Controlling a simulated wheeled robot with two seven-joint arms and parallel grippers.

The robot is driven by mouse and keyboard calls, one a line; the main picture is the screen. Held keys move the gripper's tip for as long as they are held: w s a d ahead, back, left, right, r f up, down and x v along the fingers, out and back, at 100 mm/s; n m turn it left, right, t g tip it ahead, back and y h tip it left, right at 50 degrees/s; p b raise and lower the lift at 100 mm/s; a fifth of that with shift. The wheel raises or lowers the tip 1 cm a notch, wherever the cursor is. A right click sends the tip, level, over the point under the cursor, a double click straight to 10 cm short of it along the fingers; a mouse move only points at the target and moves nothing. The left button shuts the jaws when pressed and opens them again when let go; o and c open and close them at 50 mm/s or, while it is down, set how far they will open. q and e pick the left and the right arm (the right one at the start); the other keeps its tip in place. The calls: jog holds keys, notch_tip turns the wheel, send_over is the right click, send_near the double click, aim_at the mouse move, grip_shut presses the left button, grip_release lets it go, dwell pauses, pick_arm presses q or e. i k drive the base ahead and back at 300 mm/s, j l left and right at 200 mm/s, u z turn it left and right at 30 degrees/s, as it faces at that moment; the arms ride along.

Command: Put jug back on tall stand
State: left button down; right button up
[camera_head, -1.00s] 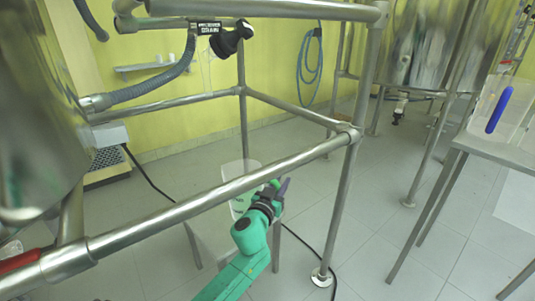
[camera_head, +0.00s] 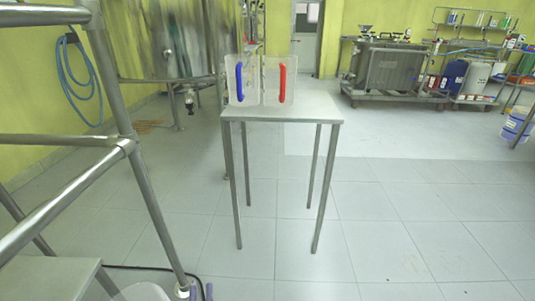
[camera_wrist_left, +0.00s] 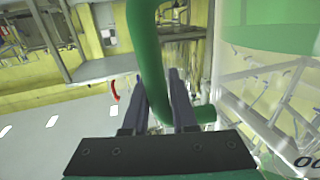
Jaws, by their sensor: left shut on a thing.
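A clear jug with a green handle (camera_wrist_left: 150,45) fills the right of the left wrist view. My left gripper (camera_wrist_left: 163,92) is shut on that handle. In the head view only the pale rim of the jug (camera_head: 146,292) and the purple fingertips of my left gripper (camera_head: 200,292) show at the bottom edge. The tall stand (camera_head: 318,112) is a grey metal table in the middle. Whether the jug hangs free or touches something below is hidden. My right gripper is out of view.
A blue-handled jug (camera_head: 242,88) and a red-handled jug (camera_head: 276,92) stand on the tall stand's back left part; its front and right are bare. A steel pipe frame (camera_head: 128,148) and a lower grey stand (camera_head: 48,277) are at left. Floor around the tall stand is clear.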

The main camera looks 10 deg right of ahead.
aim_at(303, 97)
jog(key=i+l+z, duration=0.1)
jog(key=l+z, duration=0.25)
jog(key=i+l+z, duration=0.15)
jog(key=l+z, duration=0.15)
jog(key=l, duration=0.15)
jog(key=i+l+z, duration=0.2)
jog(key=l+z, duration=0.15)
